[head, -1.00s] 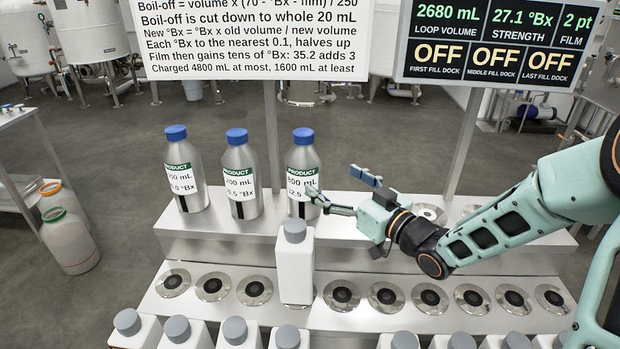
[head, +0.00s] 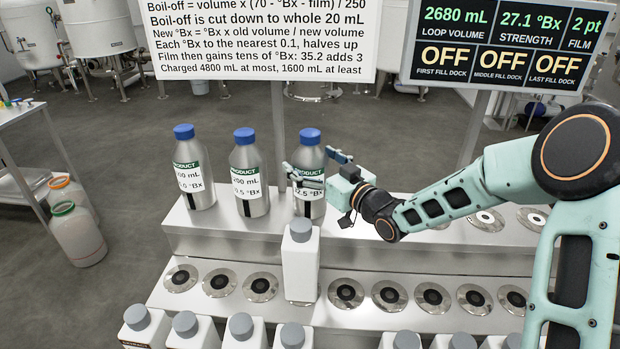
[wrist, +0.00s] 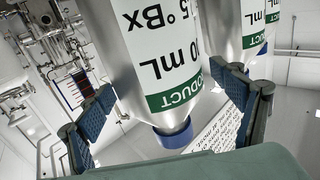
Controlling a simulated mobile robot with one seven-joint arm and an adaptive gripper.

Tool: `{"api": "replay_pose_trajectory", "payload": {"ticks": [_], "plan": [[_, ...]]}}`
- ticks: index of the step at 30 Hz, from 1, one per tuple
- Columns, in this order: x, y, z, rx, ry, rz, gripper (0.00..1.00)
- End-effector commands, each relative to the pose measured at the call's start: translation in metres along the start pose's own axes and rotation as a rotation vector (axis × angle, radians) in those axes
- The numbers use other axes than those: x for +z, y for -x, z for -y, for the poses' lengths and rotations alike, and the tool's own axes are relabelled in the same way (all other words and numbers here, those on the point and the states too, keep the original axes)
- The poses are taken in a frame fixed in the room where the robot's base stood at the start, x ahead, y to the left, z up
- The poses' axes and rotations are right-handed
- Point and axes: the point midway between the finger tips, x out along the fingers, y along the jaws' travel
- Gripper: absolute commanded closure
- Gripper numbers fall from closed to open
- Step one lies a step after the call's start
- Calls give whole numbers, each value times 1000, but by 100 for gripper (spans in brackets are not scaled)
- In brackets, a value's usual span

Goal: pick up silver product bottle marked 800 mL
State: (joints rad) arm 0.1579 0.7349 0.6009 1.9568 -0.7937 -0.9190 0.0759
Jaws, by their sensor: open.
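Three silver product bottles with blue caps stand upright in a row on the upper metal shelf. The right bottle (head: 309,205) has a label partly covered by my gripper; its volume is hidden now, and the lower line reads about 32.5 °Bx. The middle bottle (head: 248,185) reads about 200 mL. The left bottle (head: 193,180) has a volume I cannot fully read. My gripper (head: 314,163) is open at the right bottle's upper body, one finger across its front. In the wrist view, upside down, a silver bottle (wrist: 140,60) stands between the open fingers (wrist: 166,92), with another bottle beside it.
A white bottle with a grey cap (head: 300,265) stands in front on the lower step (head: 200,305), close below my gripper. Several similar bottles line the front edge. The sign (head: 260,40) and display panel (head: 505,45) stand behind on posts. The upper shelf's right part holds empty round seats.

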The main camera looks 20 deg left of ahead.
Motion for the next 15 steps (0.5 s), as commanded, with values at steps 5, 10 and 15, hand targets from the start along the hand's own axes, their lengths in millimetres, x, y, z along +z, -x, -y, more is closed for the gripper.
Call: {"api": "replay_pose_trajectory", "payload": {"ticks": [5,10,15], "plan": [[0,0,0,0,0,0,15],[0,0,0,0,0,1,34],[0,0,0,0,0,1,52]]}}
